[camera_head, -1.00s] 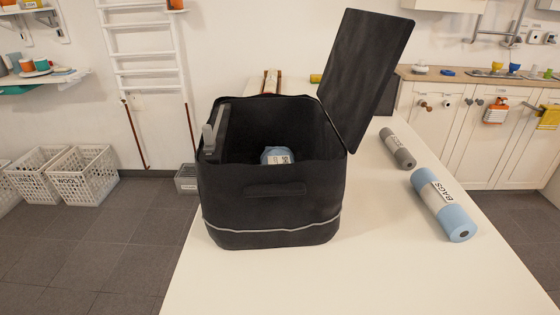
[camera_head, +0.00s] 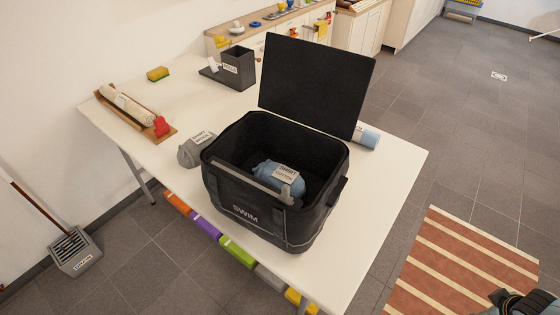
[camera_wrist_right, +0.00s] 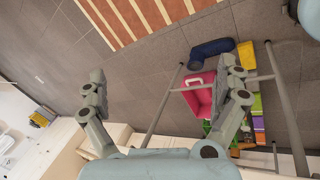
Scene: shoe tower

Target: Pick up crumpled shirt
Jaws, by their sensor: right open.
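A crumpled blue shirt (camera_head: 268,170) with a white label lies inside the open black bag (camera_head: 245,212), partly hidden by its near wall. A crumpled grey shirt (camera_head: 189,155) with a white label lies on the white table just left of the bag. My right gripper (camera_wrist_right: 167,85) is open and empty in the wrist view, above the floor and apart from both shirts. Part of my arm shows at the lower right corner of the head view. My left gripper is not in view.
The bag's lid (camera_head: 316,85) stands raised at the back. A dark holder (camera_head: 237,70), a wooden tray (camera_head: 128,115), a yellow sponge (camera_head: 158,73) and a blue roll (camera_head: 368,136) are on the table. A striped rug (camera_head: 470,265) lies on the floor at right.

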